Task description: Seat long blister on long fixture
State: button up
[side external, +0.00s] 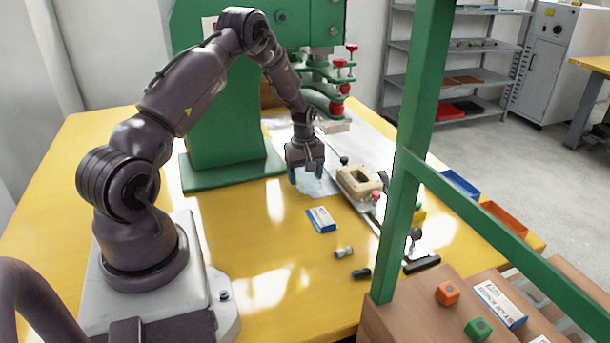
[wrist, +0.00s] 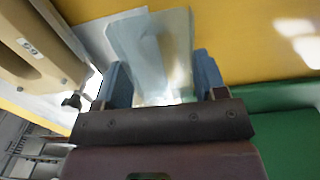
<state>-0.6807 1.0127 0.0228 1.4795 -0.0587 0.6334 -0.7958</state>
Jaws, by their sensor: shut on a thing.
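My gripper (side external: 307,175) is shut on a clear, pale-blue blister (side external: 318,187), held low above the yellow table beside the green press. In the wrist view the blister (wrist: 150,48) sits between the two blue fingers of my gripper (wrist: 162,82) and extends beyond them. A tan fixture block (side external: 358,182) with a recessed opening stands on the metal slide to the right of my gripper. A tan block (wrist: 32,45) with a small label shows at the left of the wrist view. I cannot tell whether this fixture is the long one. The blister is apart from it.
The green press (side external: 225,120) stands behind my gripper. A blue-and-white box (side external: 321,219) and small cylinders (side external: 344,252) lie on the table in front. A green post (side external: 412,130) partly hides the slide. Blue (side external: 460,183) and orange (side external: 503,218) trays lie beyond it.

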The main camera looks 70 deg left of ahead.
jog(key=shift+r, duration=2.1)
jog(key=shift+r, duration=0.1)
notch_tip(320, 180, up, 9)
jog(key=w, duration=0.1)
jog(key=w+d, duration=0.5)
jog(key=w, duration=0.8)
jog(key=shift+s+d+f, duration=0.1)
jog(key=shift+s+f, duration=0.05)
jog(key=shift+f, duration=2.05)
jog(key=shift+s+d+f, duration=0.1)
jog(key=shift+s+f, duration=0.05)
jog(key=shift+f, duration=2)
jog(key=shift+f, duration=1.4)
